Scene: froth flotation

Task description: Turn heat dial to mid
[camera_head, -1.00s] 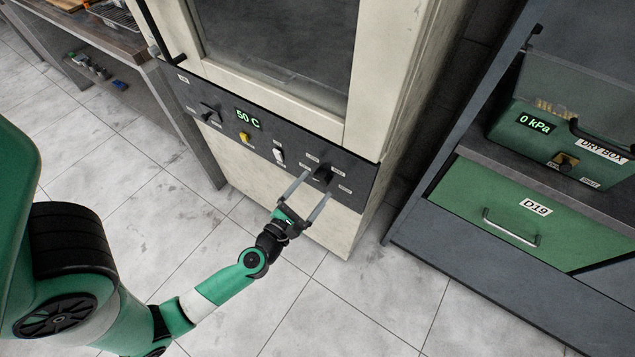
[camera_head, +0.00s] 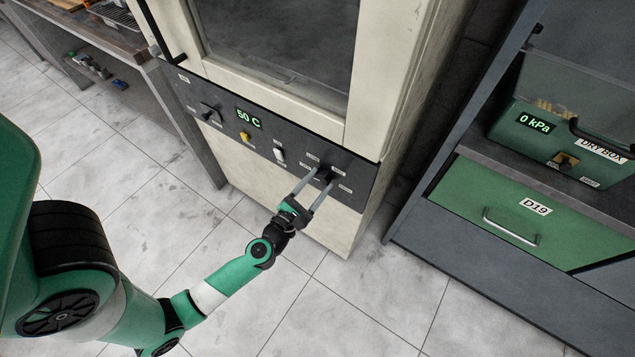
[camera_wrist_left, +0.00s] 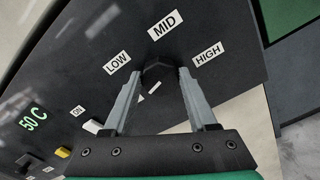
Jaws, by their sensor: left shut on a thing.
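The heat dial is a small black knob (camera_wrist_left: 157,74) on the dark control panel of the cream oven. In the left wrist view the labels LOW (camera_wrist_left: 117,63), MID (camera_wrist_left: 165,25) and HIGH (camera_wrist_left: 207,54) stand around it. My left gripper (camera_head: 322,176) is shut on the dial, one finger on each side; it also shows in the left wrist view (camera_wrist_left: 157,80). My right gripper is not in view.
The panel also carries a green 50 C display (camera_head: 248,119), a yellow switch (camera_head: 245,136), a white switch (camera_head: 279,155) and another black knob (camera_head: 208,112) at left. A green drawer D19 (camera_head: 515,220) and a dry box (camera_head: 560,150) stand at right. The floor in front is clear.

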